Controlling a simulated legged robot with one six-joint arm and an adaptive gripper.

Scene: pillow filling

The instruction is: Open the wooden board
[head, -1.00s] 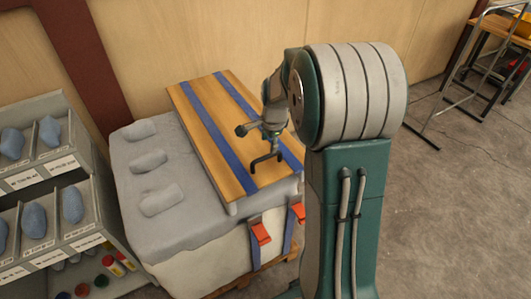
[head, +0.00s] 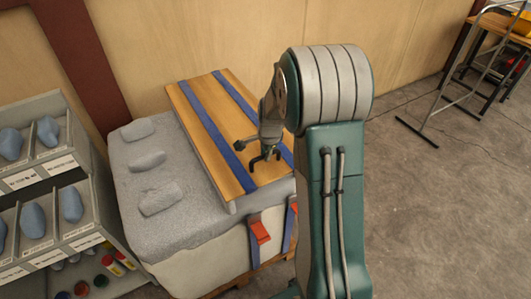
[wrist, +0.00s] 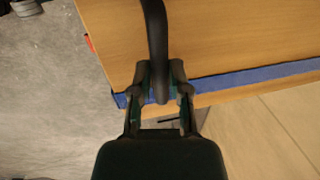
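The wooden board (head: 196,119) lies flat on top of a large grey padded block, with two blue straps running along it. In the wrist view its light wood surface (wrist: 225,35) and one blue strap (wrist: 250,76) fill the upper part. A black arched handle (head: 257,164) stands on the board near its right side. My gripper (wrist: 160,68) is at this handle, and the handle's dark bar (wrist: 155,25) runs between its two fingers. The fingers stand close on both sides of the bar; whether they press on it cannot be made out.
The grey block (head: 130,205) carries several small grey cushions on its left. Orange-red buckles (head: 260,231) hang on its front.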

